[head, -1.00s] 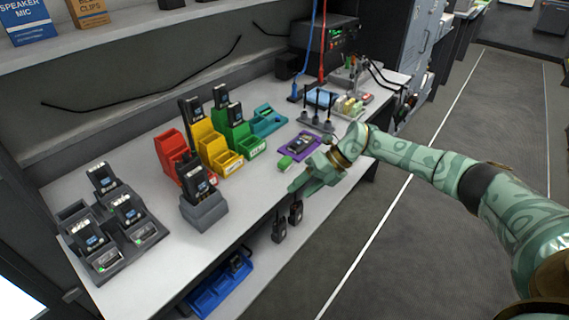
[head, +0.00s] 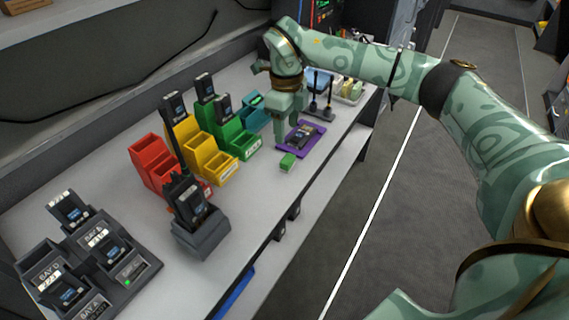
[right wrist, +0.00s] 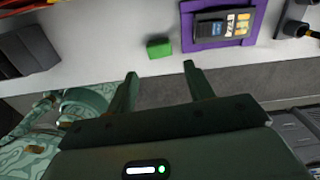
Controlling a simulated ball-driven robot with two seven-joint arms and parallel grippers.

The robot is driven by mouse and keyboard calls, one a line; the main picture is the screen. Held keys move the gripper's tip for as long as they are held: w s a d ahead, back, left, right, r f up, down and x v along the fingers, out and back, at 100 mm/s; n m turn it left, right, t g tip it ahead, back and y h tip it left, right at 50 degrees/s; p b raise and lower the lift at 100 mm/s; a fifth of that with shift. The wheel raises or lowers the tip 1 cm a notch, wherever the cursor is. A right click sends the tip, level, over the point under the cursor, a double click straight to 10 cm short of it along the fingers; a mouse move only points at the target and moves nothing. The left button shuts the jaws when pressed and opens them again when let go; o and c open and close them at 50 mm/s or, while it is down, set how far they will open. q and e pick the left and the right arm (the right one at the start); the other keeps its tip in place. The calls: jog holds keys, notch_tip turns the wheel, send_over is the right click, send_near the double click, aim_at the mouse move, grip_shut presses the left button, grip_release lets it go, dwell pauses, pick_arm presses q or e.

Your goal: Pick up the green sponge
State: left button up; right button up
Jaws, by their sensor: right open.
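The green sponge (head: 288,162) is a small green block lying on the white workbench (head: 262,190), beside the near left corner of the purple tray (head: 314,137). In the right wrist view the sponge (right wrist: 159,47) lies beyond my fingertips, a little left of the line between them, with the purple tray to its right. My right gripper (head: 287,138) is above the bench close to the sponge and the tray, pointing down. In the right wrist view its two fingers (right wrist: 160,70) are spread with nothing between them. My left gripper is in neither view.
A radio in a grey stand (head: 198,240) is at the front of the bench. Red (head: 150,165), yellow (head: 218,168) and green (head: 236,143) bins stand left of my right gripper. A grey charger bank (head: 130,292) is at lower left. Bare bench lies before the sponge.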

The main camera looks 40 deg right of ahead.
jog(key=b, duration=0.1)
send_over(288, 159)
jog(key=f, duration=0.2)
jog(key=w+f, duration=0.1)
jog(key=f, duration=0.1)
jog(key=shift+f, duration=0.15)
jog(key=shift+s+f, duration=0.1)
jog(key=shift+f, duration=0.3)
jog(key=shift+s+f+b, duration=0.1)
jog(key=shift+f+b, duration=0.2)
jog(key=f+b, duration=0.1)
jog(key=f, duration=0.1)
jog(key=f+b, duration=0.1)
jog(key=f, duration=0.1)
jog(key=shift+s+f, duration=0.2)
jog(key=shift+f, duration=0.2)
jog(key=shift+r, duration=0.2)
jog(key=c, duration=0.7)
